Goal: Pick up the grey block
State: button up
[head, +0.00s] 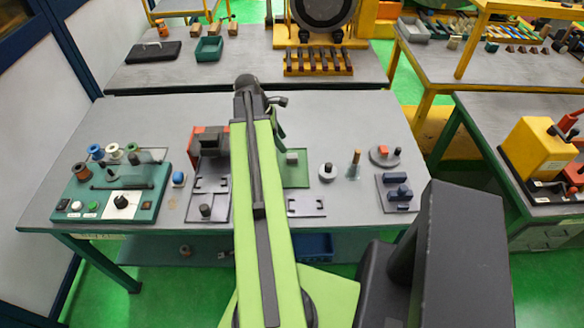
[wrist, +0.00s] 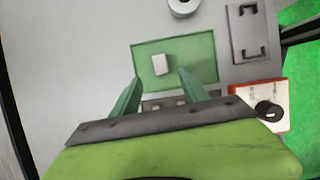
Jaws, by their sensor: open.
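The small light grey block (head: 292,155) sits on the flat green mat (head: 296,180) on the grey table, just right of my arm in the head view. In the wrist view the block (wrist: 160,64) looks pale and lies on the left-centre part of the green mat (wrist: 203,45). My gripper (wrist: 160,76) is open, with its two green fingers apart and pointing toward the mat. The block appears just beyond the gap between the fingertips, with nothing held. In the head view my arm hides most of the gripper, and the height above the mat is unclear.
Right of the mat in the head view are a light round part (head: 327,172), a copper-coloured post (head: 355,162) and a grey disc (head: 384,156). A teal control panel (head: 115,190) stands at the left. A dark plate with slots (wrist: 254,32) lies near the mat.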

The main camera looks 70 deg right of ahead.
aim_at(290, 156)
jog(key=b+x, duration=0.1)
jog(key=x, duration=0.2)
jog(key=shift+r, duration=0.1)
jog(key=b+x, duration=0.5)
jog(key=shift+w+a+f, duration=0.1)
jog(key=shift+f, duration=0.15)
jog(key=shift+r, duration=0.2)
jog(key=shift+c, duration=0.3)
grip_shut()
